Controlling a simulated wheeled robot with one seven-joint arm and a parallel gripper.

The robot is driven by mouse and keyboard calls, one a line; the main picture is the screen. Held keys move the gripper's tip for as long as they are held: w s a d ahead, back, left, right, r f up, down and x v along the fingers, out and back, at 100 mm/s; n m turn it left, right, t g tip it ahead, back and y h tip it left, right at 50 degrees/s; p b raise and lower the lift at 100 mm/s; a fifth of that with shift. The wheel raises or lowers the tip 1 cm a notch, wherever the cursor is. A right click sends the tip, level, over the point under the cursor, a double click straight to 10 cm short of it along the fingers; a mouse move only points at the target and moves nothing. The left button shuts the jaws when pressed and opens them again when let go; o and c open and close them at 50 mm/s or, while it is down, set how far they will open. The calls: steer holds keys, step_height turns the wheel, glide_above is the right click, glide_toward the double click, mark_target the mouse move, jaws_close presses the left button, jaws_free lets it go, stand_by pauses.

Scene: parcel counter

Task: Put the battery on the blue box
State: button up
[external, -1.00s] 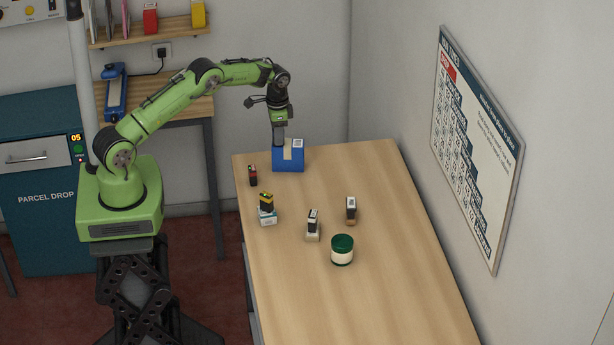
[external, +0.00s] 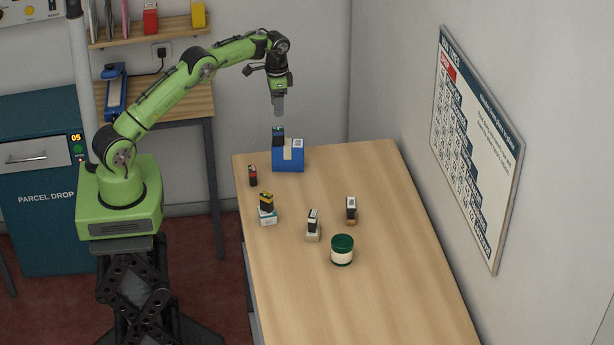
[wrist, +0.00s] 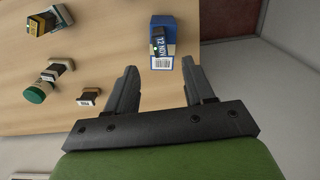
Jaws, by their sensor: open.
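The blue box (external: 290,160) stands at the far left end of the table and also shows in the wrist view (wrist: 163,25). A small dark block (external: 278,135) stands upright on its left part; in the wrist view, the block's pale label (wrist: 160,42) seems to read "12 NOV". A yellow-and-black block (external: 266,200) stands on a small white box. A red-and-black piece (external: 252,175) stands left of the blue box. I cannot tell for sure which is the battery. My gripper (external: 279,108) is open and empty, above the dark block and apart from it.
Two black-and-white blocks, (external: 313,217) and (external: 351,207), stand on small bases. A green-lidded jar (external: 342,250) is nearby. The table's near part (external: 370,310) is clear. A wall with a calendar (external: 475,150) bounds the right side.

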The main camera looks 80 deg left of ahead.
steer(key=shift+r, duration=0.45)
